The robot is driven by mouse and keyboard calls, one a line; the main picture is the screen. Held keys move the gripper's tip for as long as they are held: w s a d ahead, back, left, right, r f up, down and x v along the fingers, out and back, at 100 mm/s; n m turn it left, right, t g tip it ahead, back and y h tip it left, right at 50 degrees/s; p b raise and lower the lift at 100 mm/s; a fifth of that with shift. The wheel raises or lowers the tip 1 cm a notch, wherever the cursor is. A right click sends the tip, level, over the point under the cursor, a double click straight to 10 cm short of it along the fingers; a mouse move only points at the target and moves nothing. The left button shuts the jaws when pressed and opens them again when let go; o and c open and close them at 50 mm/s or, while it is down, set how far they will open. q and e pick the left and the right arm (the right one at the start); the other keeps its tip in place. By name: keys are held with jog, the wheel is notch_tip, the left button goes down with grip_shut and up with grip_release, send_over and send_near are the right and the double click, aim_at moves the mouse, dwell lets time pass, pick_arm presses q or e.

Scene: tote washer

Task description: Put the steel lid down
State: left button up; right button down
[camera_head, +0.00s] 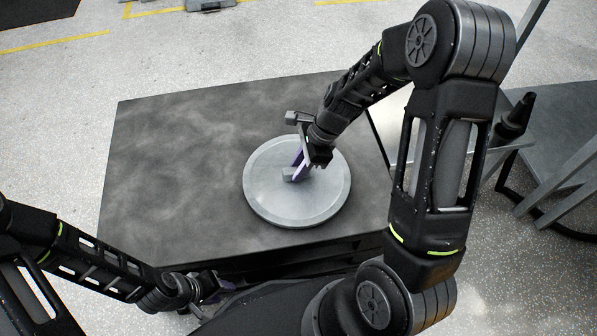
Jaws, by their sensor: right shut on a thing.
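The steel lid (268,195) is a round grey disc with a raised rim, over the right part of the dark table top (165,165). It looks flat and level; I cannot tell whether it touches the table. My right gripper (294,174), with purple fingers, comes down from above and is shut on the handle at the lid's middle. The fingers partly hide the handle. My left gripper (208,287) is low at the table's front edge, away from the lid. Its fingertips are too small and dark to tell whether they are open.
The left and back of the table top are clear. A grey metal bench or frame (560,120) stands to the right, with a dark bottle-like object (516,112) near its edge. Yellow floor lines (55,43) run on the speckled floor behind.

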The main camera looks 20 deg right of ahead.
pick_arm(q)
jog(key=shift+f, duration=0.4)
pick_arm(e)
jog(key=shift+f, duration=0.9)
jog(key=shift+f, duration=0.15)
jog(key=c, duration=1.2)
grip_release()
jog(key=shift+r, duration=0.35)
pick_arm(q)
notch_tip(320, 180, up, 4)
jog(key=p, duration=0.4)
jog(key=shift+r, duration=0.25)
pick_arm(e)
jog(key=v, duration=1.1)
jog(key=shift+d+r, duration=0.2)
jog(key=shift+r, duration=0.1)
